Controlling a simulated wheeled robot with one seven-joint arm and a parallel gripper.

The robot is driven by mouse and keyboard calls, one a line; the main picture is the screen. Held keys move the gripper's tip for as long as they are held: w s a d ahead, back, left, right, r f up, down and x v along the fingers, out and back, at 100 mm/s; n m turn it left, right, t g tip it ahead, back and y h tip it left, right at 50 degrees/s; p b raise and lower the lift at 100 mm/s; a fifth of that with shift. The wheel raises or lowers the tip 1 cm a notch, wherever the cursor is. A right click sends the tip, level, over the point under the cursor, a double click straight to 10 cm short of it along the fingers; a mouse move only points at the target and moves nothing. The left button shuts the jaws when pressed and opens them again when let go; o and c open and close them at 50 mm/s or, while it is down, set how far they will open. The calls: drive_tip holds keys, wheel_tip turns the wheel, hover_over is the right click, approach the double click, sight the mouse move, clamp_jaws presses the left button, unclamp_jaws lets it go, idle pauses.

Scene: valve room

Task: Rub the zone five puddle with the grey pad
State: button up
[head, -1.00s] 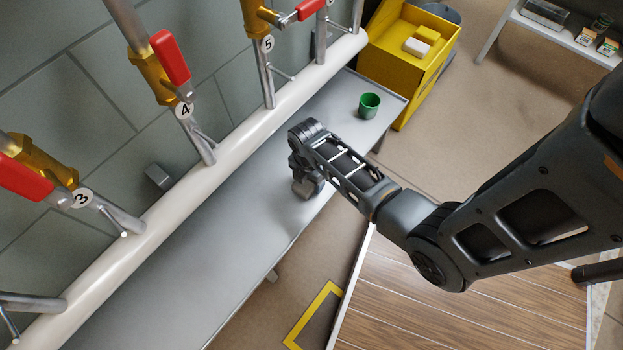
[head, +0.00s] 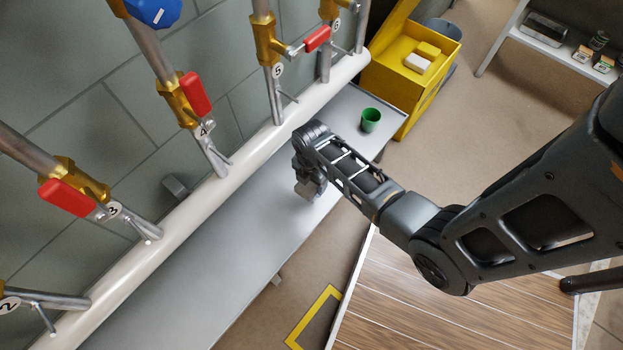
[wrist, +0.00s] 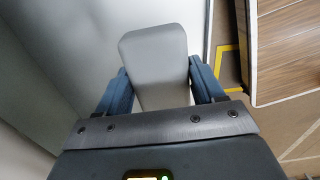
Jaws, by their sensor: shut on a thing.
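My gripper (wrist: 160,82) is shut on the grey pad (wrist: 155,50), a flat block with rounded corners that sticks out between the two blue-grey fingers in the wrist view. I cannot tell whether the pad touches the bench. The number 5 tag (head: 277,72) hangs on a brass valve pipe above the bench. I cannot make out a puddle in either view; my arm covers part of the bench below that tag.
A white horizontal pipe (head: 185,208) runs along the wall behind the bench, under red-handled valves. A green cup (head: 370,120) stands at the bench's far end. Beyond it is an open yellow bin (head: 395,90). A wood-topped surface (head: 430,310) lies at front right.

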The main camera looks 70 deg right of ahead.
wheel_tip(320, 180, up, 3)
drive_tip(key=p, duration=0.3)
idle(0.5)
